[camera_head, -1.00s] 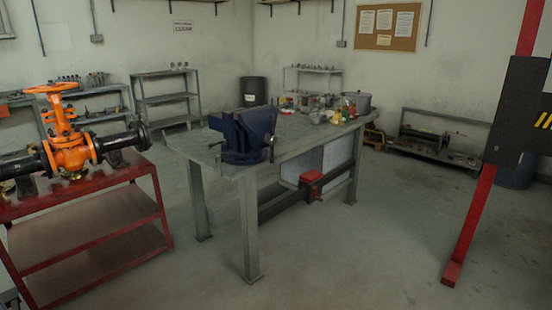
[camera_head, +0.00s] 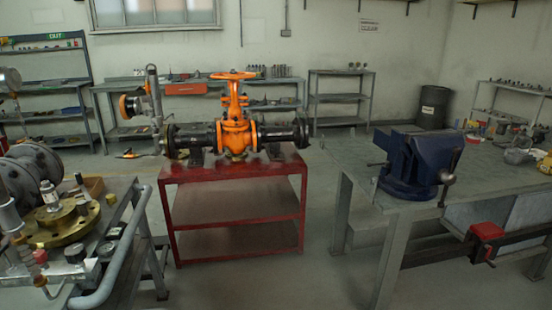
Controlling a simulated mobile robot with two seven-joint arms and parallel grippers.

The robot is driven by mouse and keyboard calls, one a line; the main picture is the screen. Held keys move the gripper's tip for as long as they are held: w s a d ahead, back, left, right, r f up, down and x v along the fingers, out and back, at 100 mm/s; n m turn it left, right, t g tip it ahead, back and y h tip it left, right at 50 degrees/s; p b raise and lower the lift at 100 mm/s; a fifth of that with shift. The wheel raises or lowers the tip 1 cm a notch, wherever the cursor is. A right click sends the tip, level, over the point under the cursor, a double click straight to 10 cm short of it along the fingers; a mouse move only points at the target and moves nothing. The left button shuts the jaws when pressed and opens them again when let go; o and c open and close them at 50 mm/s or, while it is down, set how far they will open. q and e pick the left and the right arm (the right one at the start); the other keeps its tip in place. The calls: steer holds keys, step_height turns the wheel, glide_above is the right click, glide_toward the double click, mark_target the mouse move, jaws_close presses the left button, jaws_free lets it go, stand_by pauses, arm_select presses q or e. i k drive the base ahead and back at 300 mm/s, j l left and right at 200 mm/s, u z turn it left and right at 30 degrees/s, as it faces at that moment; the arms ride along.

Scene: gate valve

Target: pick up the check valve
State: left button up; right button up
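I cannot tell for sure which thing is the check valve. A dark grey flanged body (camera_head: 32,172), which may be it, stands on the grey cart (camera_head: 105,272) at the left edge, partly cut off. A brass-coloured round flange (camera_head: 62,222) lies in front of it with small fittings on and around it. The orange gate valve (camera_head: 236,125) with a handwheel stands upright between black pipes on the red table (camera_head: 235,172). Neither of my grippers is in view.
A grey workbench (camera_head: 400,208) with a blue vise (camera_head: 420,163) stands at the right. A curved grey handle (camera_head: 112,262) edges the cart. Shelves (camera_head: 342,98) and a dark barrel (camera_head: 432,106) line the back wall. Floor is open between the red table and workbench.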

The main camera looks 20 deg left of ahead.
mark_target(49, 195)
steer(key=i+u, duration=0.15)
steer(key=u, duration=0.3)
steer(key=i+l+u, duration=0.15)
steer(key=u, duration=0.25)
steer(key=i+l+u, duration=0.15)
steer(key=u, duration=0.3)
steer(key=i+l+u, duration=0.1)
steer(key=u, duration=0.35)
steer(key=i+l+u, duration=0.2)
steer(key=u, duration=0.25)
steer(key=i+l+u, duration=0.15)
steer(key=u, duration=0.25)
steer(key=l+u, duration=0.3)
steer(key=u, duration=0.15)
steer(key=i+l+u, duration=0.1)
steer(key=l+u, duration=0.2)
steer(key=u, duration=0.15)
